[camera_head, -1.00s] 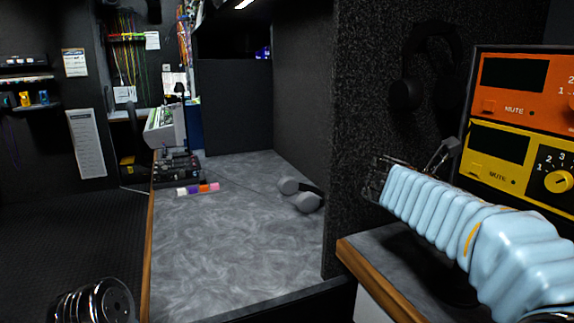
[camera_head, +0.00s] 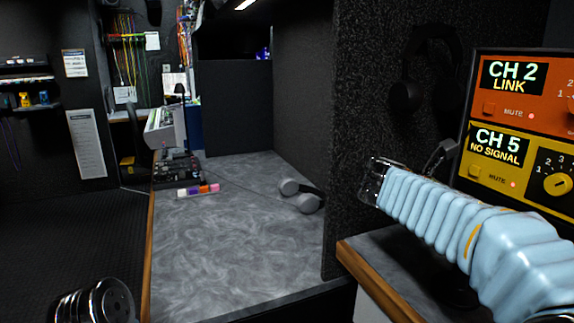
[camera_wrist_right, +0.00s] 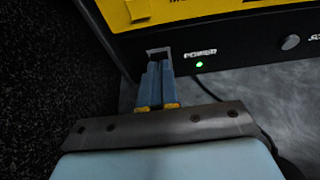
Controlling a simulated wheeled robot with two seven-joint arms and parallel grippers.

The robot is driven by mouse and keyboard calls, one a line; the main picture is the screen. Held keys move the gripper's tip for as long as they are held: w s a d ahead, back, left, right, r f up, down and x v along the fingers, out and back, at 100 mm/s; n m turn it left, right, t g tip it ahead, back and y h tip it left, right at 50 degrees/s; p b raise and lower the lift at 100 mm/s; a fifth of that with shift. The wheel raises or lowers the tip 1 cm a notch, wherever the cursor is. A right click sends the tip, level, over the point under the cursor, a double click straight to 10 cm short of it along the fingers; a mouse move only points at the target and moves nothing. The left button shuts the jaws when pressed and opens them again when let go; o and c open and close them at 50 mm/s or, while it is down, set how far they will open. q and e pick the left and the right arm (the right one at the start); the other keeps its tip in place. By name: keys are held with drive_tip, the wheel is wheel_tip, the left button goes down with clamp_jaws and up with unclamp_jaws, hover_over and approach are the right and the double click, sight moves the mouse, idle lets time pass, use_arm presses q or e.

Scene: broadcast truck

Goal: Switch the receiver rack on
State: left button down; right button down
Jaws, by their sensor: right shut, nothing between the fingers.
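The receiver rack stands at the right in the head view, with an orange unit (camera_head: 545,112) above a yellow unit (camera_head: 520,180). Its displays are lit and read "CH 2 LINK" and "CH 5 NO SIGNAL". In the right wrist view, a green lamp (camera_wrist_right: 199,65) glows below the "POWER" label (camera_wrist_right: 200,53) on the rack's black lower strip. My right gripper (camera_wrist_right: 160,66) is shut and empty, its fingertips at a pale-framed switch (camera_wrist_right: 159,51) left of the label. The fingers partly hide the switch. My left gripper is not in view.
A dark partition (camera_head: 350,110) with hanging headphones (camera_head: 405,97) stands left of the rack. Beyond it, grey headphones (camera_head: 300,194) and several coloured blocks (camera_head: 198,190) lie on a grey counter (camera_head: 230,250). A dark cable (camera_wrist_right: 262,115) runs below the rack.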

drive_tip(key=shift+v, duration=2.65)
